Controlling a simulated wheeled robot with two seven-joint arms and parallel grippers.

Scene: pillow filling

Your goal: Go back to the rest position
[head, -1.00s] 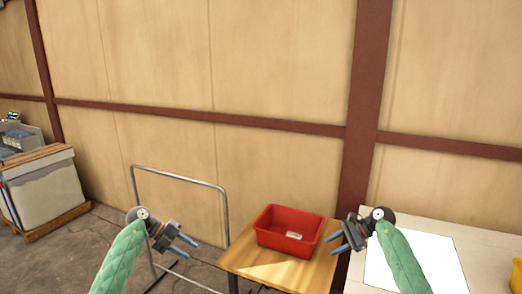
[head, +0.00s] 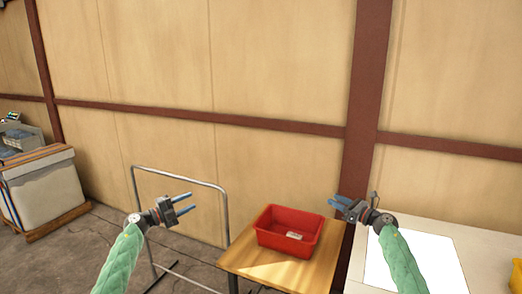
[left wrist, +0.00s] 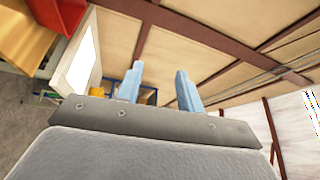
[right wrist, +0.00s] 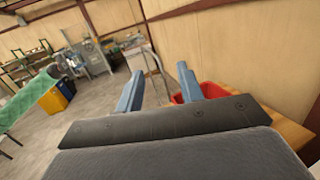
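My left gripper (head: 183,203) is raised at the left of the head view, in front of the metal frame. Its two blue fingers point right and are apart. In the left wrist view the fingers (left wrist: 157,88) stand apart with nothing between them. My right gripper (head: 341,205) is at the right of the head view, by the right edge of the red bin, with its fingers pointing left. In the right wrist view its fingers (right wrist: 160,90) are apart and empty.
A red bin (head: 262,233) holding a small pale item stands on a wooden table (head: 245,262). A white-topped table (head: 470,240) is at the right, with a yellow thing (head: 517,275) at its edge. A metal frame (head: 224,212) stands left of the wooden table. A white crate (head: 45,190) is far left.

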